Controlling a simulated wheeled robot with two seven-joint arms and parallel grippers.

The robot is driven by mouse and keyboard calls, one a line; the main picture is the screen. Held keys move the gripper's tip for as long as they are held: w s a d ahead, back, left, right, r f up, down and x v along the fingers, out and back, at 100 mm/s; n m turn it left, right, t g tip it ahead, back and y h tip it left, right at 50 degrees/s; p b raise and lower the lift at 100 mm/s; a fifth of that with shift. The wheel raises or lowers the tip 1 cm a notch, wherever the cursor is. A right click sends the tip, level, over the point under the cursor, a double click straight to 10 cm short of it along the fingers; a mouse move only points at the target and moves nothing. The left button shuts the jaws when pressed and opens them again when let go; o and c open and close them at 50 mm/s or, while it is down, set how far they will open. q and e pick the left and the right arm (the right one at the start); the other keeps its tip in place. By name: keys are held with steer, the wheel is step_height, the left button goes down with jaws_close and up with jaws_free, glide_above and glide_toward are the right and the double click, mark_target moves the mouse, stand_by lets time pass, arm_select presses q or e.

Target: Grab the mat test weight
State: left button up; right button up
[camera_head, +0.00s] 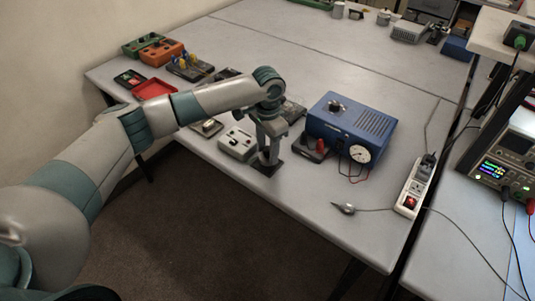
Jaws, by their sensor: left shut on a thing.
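My left gripper (269,150) points down near the table's front edge. It is shut on the test weight (268,158), a small grey metal cylinder that shows only partly between and below the fingers. The weight is upright on or just over a small black mat (264,171); I cannot tell whether it touches. The mat lies flat at the table edge. My right gripper is not in view.
A white box with knobs (237,143) stands close left of the gripper. A blue device with a gauge (350,128) and a dark terminal block (310,147) stand to the right. A power strip (412,190) lies farther right. The front right tabletop is mostly clear.

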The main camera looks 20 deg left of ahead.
arm_select(q)
step_height(320, 180, up, 2)
steer(key=shift+w+r+b, duration=0.1)
steer(key=shift+r+b, duration=0.1)
steer(key=shift+b, duration=0.5)
steer(key=w+d+r+b, duration=0.4)
steer(key=d+r, duration=0.3)
steer(key=d, duration=0.4)
steer(key=shift+r, duration=0.15)
steer(key=shift+s+a, duration=0.1)
steer(key=shift+a, duration=0.05)
